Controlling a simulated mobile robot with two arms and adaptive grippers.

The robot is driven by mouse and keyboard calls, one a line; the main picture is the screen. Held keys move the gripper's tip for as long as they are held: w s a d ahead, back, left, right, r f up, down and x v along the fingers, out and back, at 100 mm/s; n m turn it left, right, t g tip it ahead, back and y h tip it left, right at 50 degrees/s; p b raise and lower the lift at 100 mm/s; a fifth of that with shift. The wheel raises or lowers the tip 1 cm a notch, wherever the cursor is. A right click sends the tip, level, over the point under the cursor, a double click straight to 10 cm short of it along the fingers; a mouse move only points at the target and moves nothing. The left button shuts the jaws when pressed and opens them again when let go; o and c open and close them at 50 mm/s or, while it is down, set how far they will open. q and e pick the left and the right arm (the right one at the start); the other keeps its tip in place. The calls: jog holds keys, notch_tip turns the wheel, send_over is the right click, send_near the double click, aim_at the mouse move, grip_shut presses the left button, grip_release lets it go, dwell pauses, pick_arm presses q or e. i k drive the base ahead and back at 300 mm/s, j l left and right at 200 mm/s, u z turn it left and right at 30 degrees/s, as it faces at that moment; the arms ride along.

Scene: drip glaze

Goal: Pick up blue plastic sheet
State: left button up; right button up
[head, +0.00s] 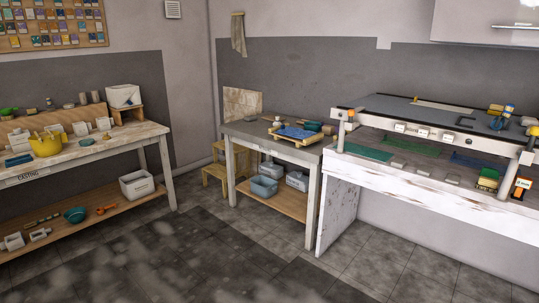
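A darker blue flat sheet (478,164) lies on the white worn bench at the right, beneath a raised grey panel (400,106). Flat green sheets (368,152) lie farther left on the same bench. Neither of my grippers is in view.
A casting table (90,153) with a yellow pot (45,144) stands at the left. A wooden step stool (214,172) stands between them. The tiled floor (190,250) in front is clear.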

aim_at(296, 133)
jog(key=i, duration=2.7)
jog(key=i+u, duration=0.1)
jog(key=i, duration=0.55)
jog(key=i+l+u, duration=0.1)
jog(key=i, duration=0.55)
jog(key=i+l+u, duration=0.1)
jog(key=i, duration=0.5)
jog(key=i+l, duration=0.05)
jog(key=l, duration=0.05)
